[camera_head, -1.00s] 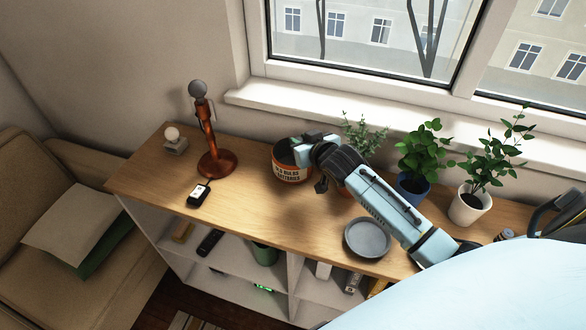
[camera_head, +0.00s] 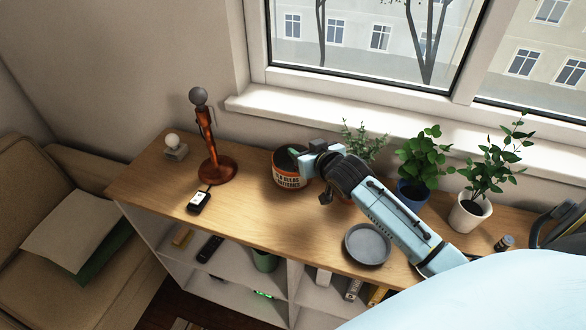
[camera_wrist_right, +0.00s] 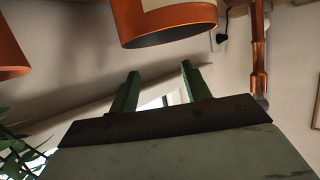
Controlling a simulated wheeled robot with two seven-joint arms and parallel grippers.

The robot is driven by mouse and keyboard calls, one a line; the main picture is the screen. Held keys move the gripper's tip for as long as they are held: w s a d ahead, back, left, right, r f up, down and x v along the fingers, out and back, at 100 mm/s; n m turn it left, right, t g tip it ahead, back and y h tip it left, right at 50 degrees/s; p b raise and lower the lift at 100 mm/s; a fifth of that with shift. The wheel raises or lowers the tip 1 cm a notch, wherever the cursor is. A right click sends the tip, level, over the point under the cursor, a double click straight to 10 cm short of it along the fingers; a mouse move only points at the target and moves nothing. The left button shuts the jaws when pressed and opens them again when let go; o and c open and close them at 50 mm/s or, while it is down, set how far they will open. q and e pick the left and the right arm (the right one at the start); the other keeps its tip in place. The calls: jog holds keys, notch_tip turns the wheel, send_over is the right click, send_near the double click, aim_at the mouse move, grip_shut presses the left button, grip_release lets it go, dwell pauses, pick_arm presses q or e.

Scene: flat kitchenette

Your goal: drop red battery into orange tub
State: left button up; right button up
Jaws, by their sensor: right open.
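The orange tub (camera_head: 291,182), with a pale label about old bulbs and batteries, stands upright on the wooden top near the wall. My right gripper (camera_head: 296,152) is at the right part of its rim; the exact gap is hard to tell. In the right wrist view the two green fingers (camera_wrist_right: 160,76) are spread with nothing between them, and the tub (camera_wrist_right: 170,22) shows beyond their tips. I cannot make out a red battery in either view; the inside of the tub is mostly hidden. My left gripper is not in view.
A copper lamp stand (camera_head: 217,168), a black device (camera_head: 199,200) and a small bulb on a base (camera_head: 175,147) stand left. A grey dish (camera_head: 368,244) is in front of my arm. Potted plants (camera_head: 469,212) line the back right. The top's middle is clear.

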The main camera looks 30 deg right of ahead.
jog(key=v, duration=1.1)
jog(key=shift+s+p, duration=0.2)
jog(key=shift+p, duration=0.15)
jog(key=s+a+f+n+g, duration=0.1)
jog(key=s+a+f+g, duration=0.25)
jog(key=s, duration=0.35)
jog(key=s+a+f+n+g+y, duration=0.1)
jog(key=s+a+f+g, duration=0.2)
jog(key=s, duration=0.4)
jog(key=s+a+f+n+g, duration=0.1)
jog(key=s+a+f+g, duration=0.15)
jog(key=s+a, duration=0.3)
notch_tip(320, 180, down, 25)
jog(key=s+g+b, duration=0.2)
jog(key=s+d+f+b, duration=0.1)
jog(key=s+f, duration=0.7)
jog(key=f, duration=0.1)
jog(key=s+d+f+g+b, duration=0.1)
jog(key=s+d+f, duration=0.1)
jog(key=s+f, duration=0.7)
jog(key=shift+d+f, duration=0.35)
jog(key=shift+f, duration=0.1)
